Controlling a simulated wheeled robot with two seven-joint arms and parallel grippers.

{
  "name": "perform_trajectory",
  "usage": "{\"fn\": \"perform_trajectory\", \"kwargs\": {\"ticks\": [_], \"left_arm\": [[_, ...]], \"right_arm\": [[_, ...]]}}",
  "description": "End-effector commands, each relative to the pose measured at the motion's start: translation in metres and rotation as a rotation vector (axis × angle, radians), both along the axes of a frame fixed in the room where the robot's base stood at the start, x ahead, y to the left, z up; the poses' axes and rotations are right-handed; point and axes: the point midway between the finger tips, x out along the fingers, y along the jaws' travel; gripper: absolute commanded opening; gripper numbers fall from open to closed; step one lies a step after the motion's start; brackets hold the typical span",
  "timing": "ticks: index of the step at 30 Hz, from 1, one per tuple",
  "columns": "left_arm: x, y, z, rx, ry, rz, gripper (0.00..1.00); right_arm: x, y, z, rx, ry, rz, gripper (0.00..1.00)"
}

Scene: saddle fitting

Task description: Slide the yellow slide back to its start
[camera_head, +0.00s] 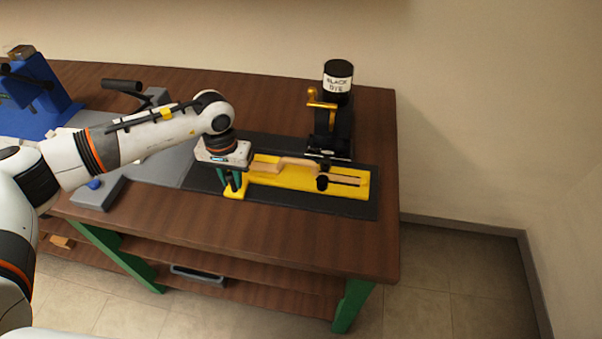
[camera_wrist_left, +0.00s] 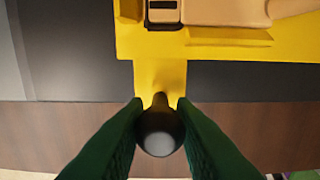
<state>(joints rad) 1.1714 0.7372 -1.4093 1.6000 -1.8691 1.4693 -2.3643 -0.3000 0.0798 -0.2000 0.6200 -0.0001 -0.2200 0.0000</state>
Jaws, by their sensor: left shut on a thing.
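The yellow slide (camera_head: 348,186) lies flat on a black base plate (camera_head: 290,194) near the table's right end. My left gripper (camera_head: 235,188) is shut at the left end of the slide. In the left wrist view its green fingers close on a round black knob (camera_wrist_left: 160,132) on a yellow tab (camera_wrist_left: 160,82) sticking out from the slide (camera_wrist_left: 150,42). The leather (camera_wrist_left: 225,10) shows beyond. My right gripper is not in view.
A grey fixture (camera_head: 98,192) and a blue press (camera_head: 45,95) stand to the left. The table's front right is clear.

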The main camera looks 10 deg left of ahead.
Motion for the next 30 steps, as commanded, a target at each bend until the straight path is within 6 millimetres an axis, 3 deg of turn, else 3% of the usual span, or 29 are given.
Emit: {"fn": "perform_trajectory", "kwargs": {"ticks": [30], "left_arm": [[0.002,0.04,-0.001,0.0,0.002,0.0,0.11]], "right_arm": [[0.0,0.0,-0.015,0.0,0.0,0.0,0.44]]}}
